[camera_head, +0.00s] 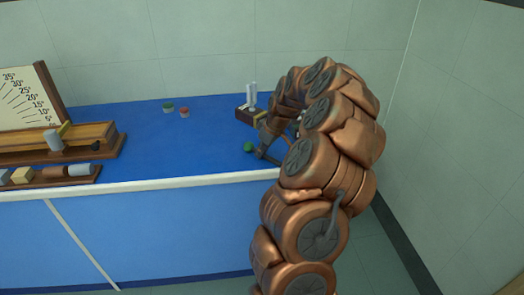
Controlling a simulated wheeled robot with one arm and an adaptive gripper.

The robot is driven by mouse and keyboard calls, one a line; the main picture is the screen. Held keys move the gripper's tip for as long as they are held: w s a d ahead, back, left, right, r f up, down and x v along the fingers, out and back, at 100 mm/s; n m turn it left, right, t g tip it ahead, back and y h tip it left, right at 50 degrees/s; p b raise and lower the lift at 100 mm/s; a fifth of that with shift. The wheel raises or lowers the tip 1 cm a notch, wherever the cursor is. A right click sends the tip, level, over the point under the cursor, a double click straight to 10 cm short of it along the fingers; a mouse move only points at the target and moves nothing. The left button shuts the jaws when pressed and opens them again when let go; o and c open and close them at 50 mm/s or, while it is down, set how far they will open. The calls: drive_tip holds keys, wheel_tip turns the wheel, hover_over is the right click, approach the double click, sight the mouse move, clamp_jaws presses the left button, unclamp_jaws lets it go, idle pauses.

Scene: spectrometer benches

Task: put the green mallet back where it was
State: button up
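A small round green piece (248,147), which looks like the green mallet's head, is low at the front right of the blue bench top. Its handle cannot be made out. My gripper (262,153) is just to the right of the green piece, close to the bench top. The fingers are small and partly hidden by my arm, so I cannot tell whether they are open or shut on the handle. A small round green-topped piece (168,107) and a red-topped one (184,112) stand near the back middle of the bench.
A dark box with a pale two-pronged fork (251,95) stands just behind my gripper. A wooden angle-scale apparatus (65,142) and a rack of blocks (50,176) fill the bench's left end. The blue bench (170,148) is clear in the middle. A wall is at right.

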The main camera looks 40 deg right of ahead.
drive_tip(key=o, duration=0.4)
drive_tip(key=a+b+v, duration=0.1)
drive_tip(key=b+v, duration=0.1)
drive_tip(key=v, duration=1)
drive_tip(key=s+a+r+n+g+y, duration=0.1)
drive_tip(key=a, duration=1.1)
drive_tip(key=s+a+r+n+g, duration=0.1)
drive_tip(key=s+a, duration=0.1)
drive_tip(key=a, duration=1.1)
drive_tip(key=s+a+f+m+g, duration=0.1)
drive_tip(key=s+a+f, duration=0.1)
drive_tip(key=s+a, duration=0.2)
drive_tip(key=s+a+f+m+g+h, duration=0.1)
drive_tip(key=s+a+f, duration=0.2)
drive_tip(key=s, duration=0.8)
drive_tip(key=s+a+f+m+g, duration=0.1)
drive_tip(key=s+a+f+g, duration=0.1)
drive_tip(key=s+a, duration=0.3)
drive_tip(key=shift+s+f+m+h, duration=0.15)
drive_tip(key=shift+s, duration=0.7)
drive_tip(key=shift+s+f+m+h, duration=0.1)
drive_tip(key=shift+s+m+h, duration=0.05)
drive_tip(key=shift+s, duration=0.65)
